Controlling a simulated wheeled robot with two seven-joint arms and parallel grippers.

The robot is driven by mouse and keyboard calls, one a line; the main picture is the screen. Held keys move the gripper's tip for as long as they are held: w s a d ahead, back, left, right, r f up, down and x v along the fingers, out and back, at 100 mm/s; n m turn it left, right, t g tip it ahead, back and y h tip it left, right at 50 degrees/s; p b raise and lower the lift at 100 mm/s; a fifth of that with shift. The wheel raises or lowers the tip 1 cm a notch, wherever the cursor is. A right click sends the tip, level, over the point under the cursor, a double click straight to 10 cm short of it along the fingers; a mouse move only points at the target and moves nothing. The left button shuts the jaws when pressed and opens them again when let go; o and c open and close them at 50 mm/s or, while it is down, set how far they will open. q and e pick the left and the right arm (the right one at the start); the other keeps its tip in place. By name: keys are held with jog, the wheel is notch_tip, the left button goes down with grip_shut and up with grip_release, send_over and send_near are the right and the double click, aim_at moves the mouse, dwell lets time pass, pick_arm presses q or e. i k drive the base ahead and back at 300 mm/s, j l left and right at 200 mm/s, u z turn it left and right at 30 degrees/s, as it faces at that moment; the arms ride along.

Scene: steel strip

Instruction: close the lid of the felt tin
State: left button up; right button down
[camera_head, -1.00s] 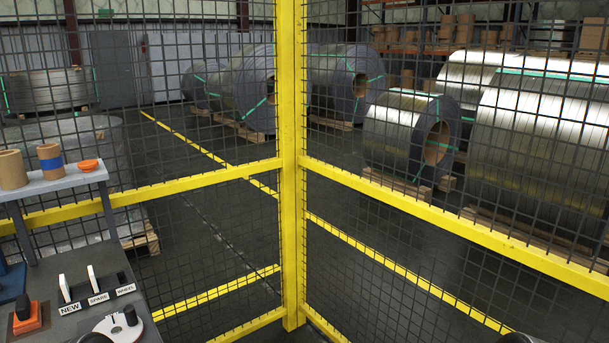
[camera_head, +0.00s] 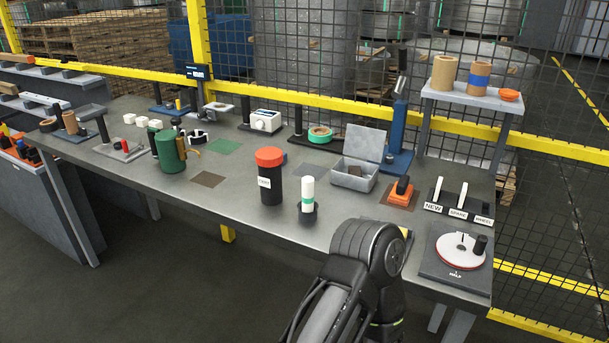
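The felt tin is most likely the small grey open-topped box (camera_head: 352,181) on the right half of the workbench, in the head view. Its flat grey lid (camera_head: 366,143) stands raised at the back edge, so the box is open. Something dark brown lies inside it. One of my dark arms rises from the bottom, right of the middle, with its rounded joint in front of the bench edge and well short of the tin. Neither of my grippers shows in this view.
A dial plate (camera_head: 459,251) lies farther right.

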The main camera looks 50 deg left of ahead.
aim_at(360, 142)
jog(key=u, duration=1.45)
jog(key=i+l, duration=0.1)
jog(key=l, duration=0.15)
jog(key=i+l+u, duration=0.15)
jog(key=l, duration=0.15)
jog(key=i+l, duration=0.1)
jog(key=l, duration=0.15)
jog(key=u, duration=0.05)
